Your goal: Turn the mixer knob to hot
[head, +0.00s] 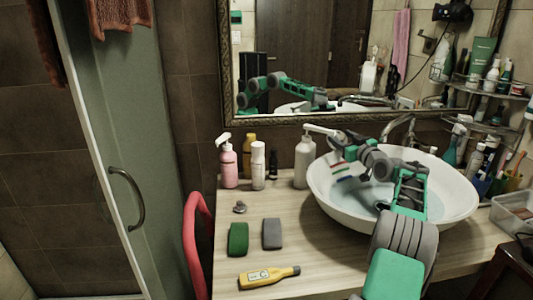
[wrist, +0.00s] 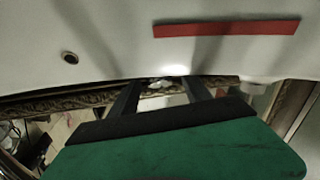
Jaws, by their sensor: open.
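The white basin (head: 322,200) holds water and stands on the wooden counter. A chrome faucet (head: 398,124) rises at its back, partly behind my arm. I cannot clearly make out the mixer knob. My gripper (head: 338,143) is over the back left of the basin, left of the faucet. A red strip (head: 343,166) and a blue strip (head: 341,179) show beside it against the white basin. In the wrist view the red strip (wrist: 227,28) lies on a white surface beyond my gripper (wrist: 160,94). Its dark fingers are apart, with no held object visible.
A white pump bottle (head: 304,162) stands close left of my gripper. Green soap (head: 238,239), a grey block (head: 272,234) and a yellow tube (head: 268,277) lie on the counter. The mirror (head: 330,60) is behind.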

